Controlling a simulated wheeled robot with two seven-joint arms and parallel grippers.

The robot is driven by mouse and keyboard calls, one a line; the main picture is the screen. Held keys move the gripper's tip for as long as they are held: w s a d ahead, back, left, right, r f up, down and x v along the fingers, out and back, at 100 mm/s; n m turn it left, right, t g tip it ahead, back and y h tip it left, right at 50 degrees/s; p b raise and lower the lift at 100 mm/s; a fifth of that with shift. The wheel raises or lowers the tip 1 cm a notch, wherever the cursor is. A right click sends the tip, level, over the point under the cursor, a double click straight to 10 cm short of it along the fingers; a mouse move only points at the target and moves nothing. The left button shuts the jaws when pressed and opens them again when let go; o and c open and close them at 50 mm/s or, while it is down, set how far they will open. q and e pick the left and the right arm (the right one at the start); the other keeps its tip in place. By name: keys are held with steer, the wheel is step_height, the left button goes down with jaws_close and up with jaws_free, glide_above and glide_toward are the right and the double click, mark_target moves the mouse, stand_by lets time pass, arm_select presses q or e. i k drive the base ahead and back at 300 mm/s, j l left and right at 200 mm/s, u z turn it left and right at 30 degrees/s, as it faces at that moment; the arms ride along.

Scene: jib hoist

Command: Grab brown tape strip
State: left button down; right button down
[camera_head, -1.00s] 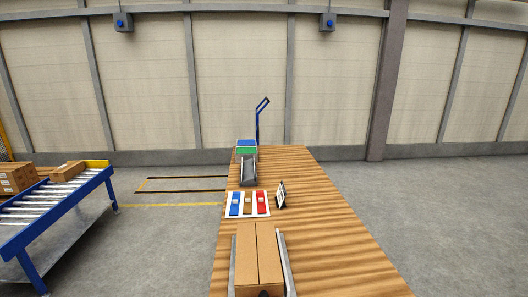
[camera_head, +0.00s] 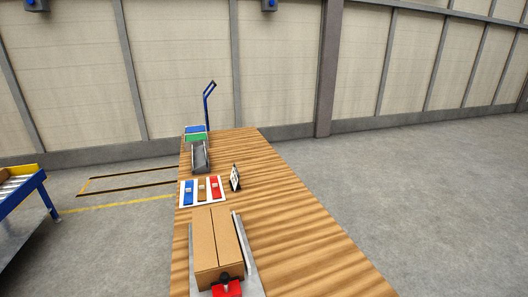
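The brown tape strip (camera_head: 202,190) lies on a white board (camera_head: 183,204) on the wooden table. It sits between a blue strip (camera_head: 188,192) on its left and a red strip (camera_head: 215,188) on its right. Each strip has a small pale piece on it. Neither of my grippers shows in the head view.
A cardboard box (camera_head: 216,240) lies between metal rails in front of the board, with a red part (camera_head: 228,289) at its near end. A grey chute (camera_head: 200,156) and green (camera_head: 196,137) and blue bins stand behind. The table's right side is clear.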

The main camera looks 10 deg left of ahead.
mark_target(202, 195)
steer(key=k+j, duration=0.15)
steer(key=j, duration=0.25)
steer(key=k+j+z, duration=0.1)
steer(key=j, duration=0.3)
steer(key=k+j, duration=0.25)
steer(key=k+j+z, duration=0.15)
steer(key=j, duration=0.35)
steer(key=i+j+z, duration=0.1)
steer(key=j, duration=0.35)
steer(key=i+j, duration=0.1)
steer(key=j, duration=0.35)
steer(key=i+j+z, duration=0.15)
steer(key=j, duration=0.75)
steer(key=i+j, duration=0.15)
steer(key=i, duration=0.15)
steer(key=i+j+z, duration=0.15)
steer(key=i, duration=0.15)
